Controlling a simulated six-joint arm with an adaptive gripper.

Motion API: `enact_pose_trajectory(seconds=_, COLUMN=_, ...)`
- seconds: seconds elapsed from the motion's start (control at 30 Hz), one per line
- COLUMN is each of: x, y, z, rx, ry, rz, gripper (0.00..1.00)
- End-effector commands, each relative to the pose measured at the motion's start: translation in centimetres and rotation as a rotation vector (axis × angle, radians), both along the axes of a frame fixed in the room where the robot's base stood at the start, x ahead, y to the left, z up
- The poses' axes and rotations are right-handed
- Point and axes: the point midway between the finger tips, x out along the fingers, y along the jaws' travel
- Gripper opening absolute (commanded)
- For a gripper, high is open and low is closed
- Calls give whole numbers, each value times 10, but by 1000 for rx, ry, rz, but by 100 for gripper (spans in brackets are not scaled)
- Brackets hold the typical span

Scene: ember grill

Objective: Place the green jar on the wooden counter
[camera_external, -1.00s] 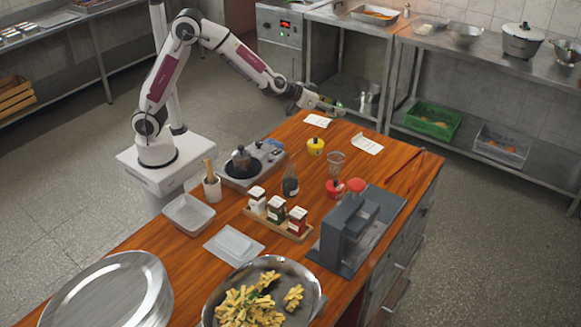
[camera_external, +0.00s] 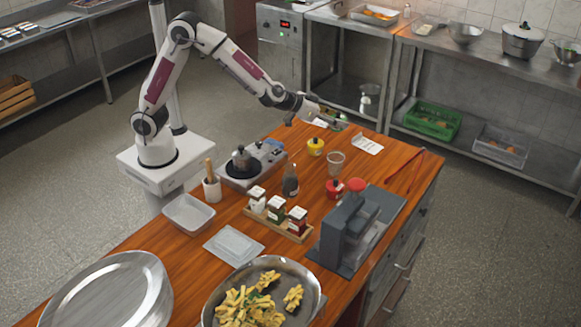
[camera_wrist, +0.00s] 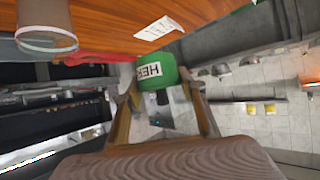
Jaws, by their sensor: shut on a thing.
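The green jar (camera_wrist: 157,72) has a white label with dark letters and shows in the wrist view between my two fingers. My gripper (camera_wrist: 163,88) is shut on it. In the external view my gripper (camera_external: 332,116) is at the far end of the wooden counter (camera_external: 375,170), and a small part of the green jar (camera_external: 340,125) shows beside it. The rest of the jar is hidden by the gripper. I cannot tell whether the jar touches the counter.
White cards (camera_external: 367,143), a yellow pot (camera_external: 316,147) and a glass vessel (camera_external: 336,160) stand or lie near the far end. A spice rack (camera_external: 280,220), a stove (camera_external: 252,165) and a grey machine (camera_external: 345,230) occupy the middle. Bare wood shows beside the cards.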

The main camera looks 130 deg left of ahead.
Motion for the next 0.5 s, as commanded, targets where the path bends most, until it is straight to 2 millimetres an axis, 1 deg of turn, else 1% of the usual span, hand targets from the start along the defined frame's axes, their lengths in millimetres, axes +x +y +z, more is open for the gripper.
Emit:
enact_pose_trajectory(seconds=0.03, x=10, y=-14, z=1, rx=2, ry=-1, rz=-18, gripper=13)
enact_pose_trajectory(seconds=0.2, x=34, y=-55, z=3, rx=2, ry=-1, rz=-65, gripper=13)
enact_pose_trajectory(seconds=0.27, x=41, y=-69, z=4, rx=1, ry=-2, rz=-81, gripper=13)
enact_pose_trajectory(seconds=0.5, x=68, y=-130, z=5, rx=1, ry=-1, rz=-146, gripper=13)
